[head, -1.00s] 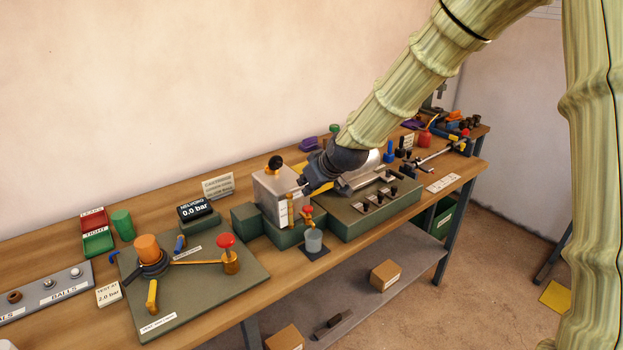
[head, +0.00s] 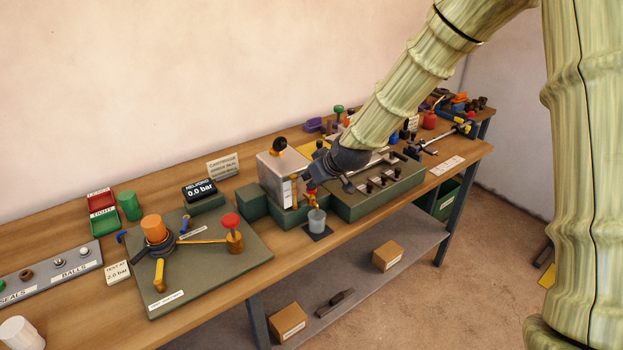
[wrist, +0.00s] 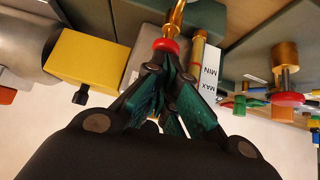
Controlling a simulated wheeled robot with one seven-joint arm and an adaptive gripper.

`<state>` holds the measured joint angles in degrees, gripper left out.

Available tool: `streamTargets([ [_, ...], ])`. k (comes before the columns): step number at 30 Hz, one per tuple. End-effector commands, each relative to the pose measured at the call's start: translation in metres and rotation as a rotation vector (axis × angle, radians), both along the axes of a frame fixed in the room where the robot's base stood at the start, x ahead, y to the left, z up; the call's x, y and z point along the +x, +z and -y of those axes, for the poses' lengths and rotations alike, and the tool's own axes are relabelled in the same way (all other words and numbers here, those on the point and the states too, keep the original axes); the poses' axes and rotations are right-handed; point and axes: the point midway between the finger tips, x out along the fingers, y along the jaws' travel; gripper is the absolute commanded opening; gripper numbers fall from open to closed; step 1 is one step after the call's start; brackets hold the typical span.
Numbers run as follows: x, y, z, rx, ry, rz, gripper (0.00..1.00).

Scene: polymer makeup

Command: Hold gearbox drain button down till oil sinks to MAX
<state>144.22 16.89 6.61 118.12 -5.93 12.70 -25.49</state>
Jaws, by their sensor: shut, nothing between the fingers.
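The gearbox is a silver box (head: 272,178) with a black and orange cap on top. A brass drain tap (wrist: 174,18) with a red button (wrist: 165,45) is at its front. Beside the tap is a sight tube (wrist: 197,52) with a MIN/MAX label (wrist: 209,75), seen upside down in the wrist view; I cannot read the oil level. My gripper (wrist: 158,68) is shut and empty, its fingertips right at the red button. I cannot tell whether they press it. In the head view my gripper (head: 312,180) hides the button.
A clear cup (head: 317,221) stands below the tap. A green block with a row of black knobs (head: 378,192) is to the right, close to my arm. A plate with an orange-topped fixture (head: 154,230) and a red knob is to the left. A gauge display (head: 199,190) reads 0.0 bar.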

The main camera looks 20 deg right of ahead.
Motion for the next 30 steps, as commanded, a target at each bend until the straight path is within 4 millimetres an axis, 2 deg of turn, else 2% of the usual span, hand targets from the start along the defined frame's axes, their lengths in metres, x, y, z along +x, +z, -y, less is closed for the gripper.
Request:
streamTargets([
  [1, 0.000, -0.008, 0.000, 0.000, -0.001, -0.001, 0.00],
  [5, 0.000, -0.019, 0.000, -0.001, 0.000, -0.002, 0.00],
  [30, -0.001, -0.019, 0.000, 0.000, 0.000, -0.005, 0.00],
])
